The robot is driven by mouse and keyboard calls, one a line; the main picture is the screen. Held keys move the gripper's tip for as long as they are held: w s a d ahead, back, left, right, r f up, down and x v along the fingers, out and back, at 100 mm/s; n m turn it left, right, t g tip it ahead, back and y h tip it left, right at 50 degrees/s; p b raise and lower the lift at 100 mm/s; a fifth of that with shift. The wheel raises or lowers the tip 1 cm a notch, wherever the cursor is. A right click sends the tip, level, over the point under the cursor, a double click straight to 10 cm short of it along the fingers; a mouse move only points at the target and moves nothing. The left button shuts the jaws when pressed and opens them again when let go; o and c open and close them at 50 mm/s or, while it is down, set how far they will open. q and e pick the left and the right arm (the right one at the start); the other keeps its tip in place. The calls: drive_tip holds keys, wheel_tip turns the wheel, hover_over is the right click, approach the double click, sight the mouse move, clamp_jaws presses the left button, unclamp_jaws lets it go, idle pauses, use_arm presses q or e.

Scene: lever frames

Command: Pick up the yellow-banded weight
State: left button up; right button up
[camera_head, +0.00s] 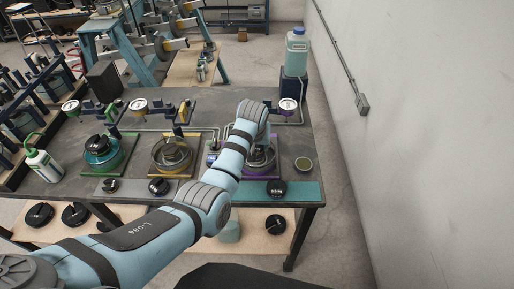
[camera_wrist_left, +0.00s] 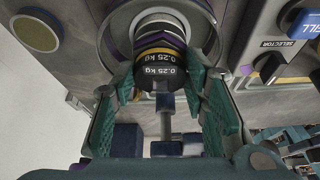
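The yellow-banded weight (camera_wrist_left: 160,68) is in the left wrist view, a black cylinder marked 0.25 kg with a yellow band at its far end. It sits in front of a round metal ring (camera_wrist_left: 112,32) with purple parts. My left gripper (camera_wrist_left: 163,84) has its two green fingers spread on either side of the weight. Both fingers look apart from it, though contact at the tips is hard to tell. In the head view my left arm reaches over the purple-framed station (camera_head: 261,157) and hides the gripper and this weight. My right gripper is out of view.
The bench (camera_head: 320,140) also holds a teal station (camera_head: 103,155), a yellow station (camera_head: 171,155), gauges, and black weights along its front edge. A green-nozzled bottle (camera_head: 42,162) is at left, a blue jug (camera_head: 297,52) at the back. A wall (camera_head: 420,120) stands at right.

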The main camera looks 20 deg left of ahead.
sight(256, 148)
use_arm(q)
drive_tip(key=c, duration=0.4)
wheel_tip(256, 148, up, 24)
drive_tip(key=shift+f, duration=0.2)
